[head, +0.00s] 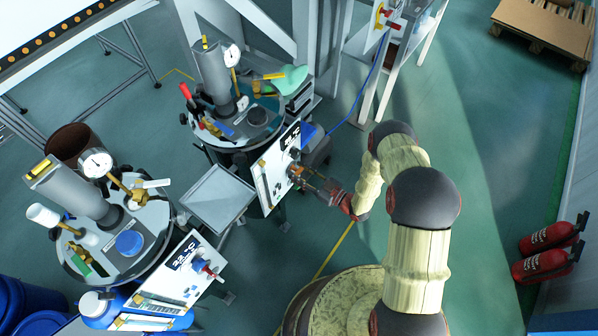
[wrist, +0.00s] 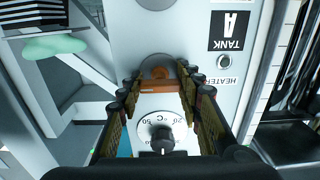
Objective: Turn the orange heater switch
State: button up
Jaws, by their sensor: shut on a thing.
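The orange heater switch (wrist: 157,85) shows in the wrist view on the light panel (wrist: 190,50), set in a round grey base. My gripper (wrist: 159,82) has one finger on each side of the switch, and its tips are shut on it. The switch lies crosswise between the fingers in that view. In the head view my gripper (head: 299,174) is at the face of the tank A panel (head: 266,185); there the switch is too small to tell from the fingertips.
A dial knob marked °C (wrist: 161,132) sits close to the switch, between my fingers. A small round button (wrist: 224,62) is beside the HEATER label. A second panel (head: 165,280) and a grey tray (head: 218,197) are at left.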

jog(key=c, duration=0.4)
jog(key=shift+n, duration=0.3)
jog(key=n+b, duration=0.1)
jog(key=n, duration=0.2)
jog(key=shift+n, duration=0.3)
jog(key=n+b, duration=0.1)
jog(key=n, duration=0.3)
jog(key=shift+f, duration=0.1)
jog(key=n+b, duration=0.1)
jog(key=n, duration=0.4)
jog(key=shift+b, duration=0.4)
jog(key=n+b, duration=0.1)
jog(key=n, duration=0.3)
jog(key=shift+n, duration=0.3)
jog(key=shift+b, duration=0.3)
